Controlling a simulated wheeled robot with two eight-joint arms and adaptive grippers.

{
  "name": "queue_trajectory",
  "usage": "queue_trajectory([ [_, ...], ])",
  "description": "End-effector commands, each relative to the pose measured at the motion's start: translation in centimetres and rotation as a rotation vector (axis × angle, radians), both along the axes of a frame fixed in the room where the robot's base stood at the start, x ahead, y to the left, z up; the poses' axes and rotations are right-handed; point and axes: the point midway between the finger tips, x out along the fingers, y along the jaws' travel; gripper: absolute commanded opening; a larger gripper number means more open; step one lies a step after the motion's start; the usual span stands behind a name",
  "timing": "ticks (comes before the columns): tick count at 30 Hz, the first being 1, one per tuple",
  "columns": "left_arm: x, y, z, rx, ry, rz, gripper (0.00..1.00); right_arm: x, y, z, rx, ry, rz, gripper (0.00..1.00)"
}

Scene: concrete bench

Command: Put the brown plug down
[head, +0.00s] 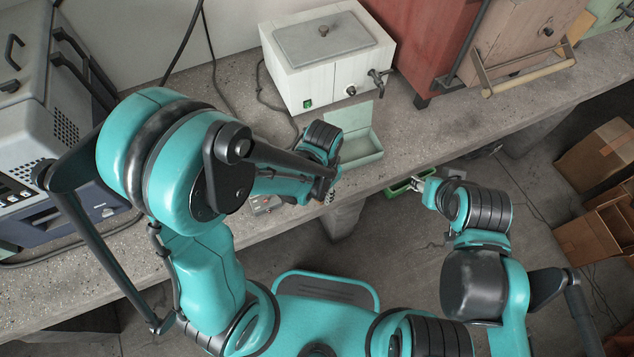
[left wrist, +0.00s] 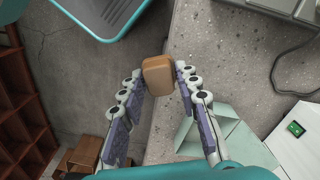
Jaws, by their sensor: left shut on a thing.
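The brown plug (left wrist: 158,76) is a small block with rounded edges. In the left wrist view it sits between the fingertips of my left gripper (left wrist: 157,80), which is shut on it. The plug appears over the front edge of the concrete bench (left wrist: 225,50), with floor to its left in that view; its height above the bench is unclear. In the head view my left gripper (head: 328,196) is at the bench's front edge, and I cannot make out the plug there. My right gripper (head: 418,184) is off the bench's front edge; its fingers are too small to read.
A pale green tray (head: 362,160) stands on the bench beside my left gripper, in front of a white tank (head: 325,75) with a tap. A grey-blue machine (head: 70,225) is at the left. A green bin (head: 398,188) shows beside my right gripper. Cardboard boxes (head: 595,155) are at the right.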

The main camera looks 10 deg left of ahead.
Motion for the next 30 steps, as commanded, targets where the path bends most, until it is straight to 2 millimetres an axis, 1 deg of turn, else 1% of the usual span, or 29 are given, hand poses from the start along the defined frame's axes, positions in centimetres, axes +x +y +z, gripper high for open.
queue_trajectory([
  [1,0.7,0.7,-0.9,0.0,0.0,0.003,0.0,0.0,0.0,-0.6,0.0,0.0,0.0,0.4],
  [6,3.8,3.4,-3.5,0.0,0.0,0.005,0.0,0.0,0.0,-2.2,0.0,0.0,0.0,0.4],
  [9,5.5,5.0,-4.9,0.0,0.0,0.005,0.0,0.0,0.0,-3.0,0.0,0.0,0.0,0.4],
  [13,7.1,6.4,-6.1,0.0,0.0,0.002,0.0,0.0,0.0,-3.7,0.0,0.0,0.0,0.4],
  [16,7.8,7.0,-6.5,0.0,0.0,0.002,0.0,0.0,0.0,-3.9,0.0,0.0,0.0,0.4],
  [20,8.0,7.2,-7.1,0.0,0.0,0.0,0.0,0.0,0.0,-4.2,0.0,0.0,0.0,0.4],
  [27,8.0,7.2,-10.5,0.0,0.0,0.0,0.0,0.0,0.0,-6.0,0.0,0.0,0.0,0.4],
  [30,8.0,7.2,-10.6,0.0,0.0,0.0,0.0,0.0,0.0,-5.9,0.0,0.0,0.0,0.4],
])
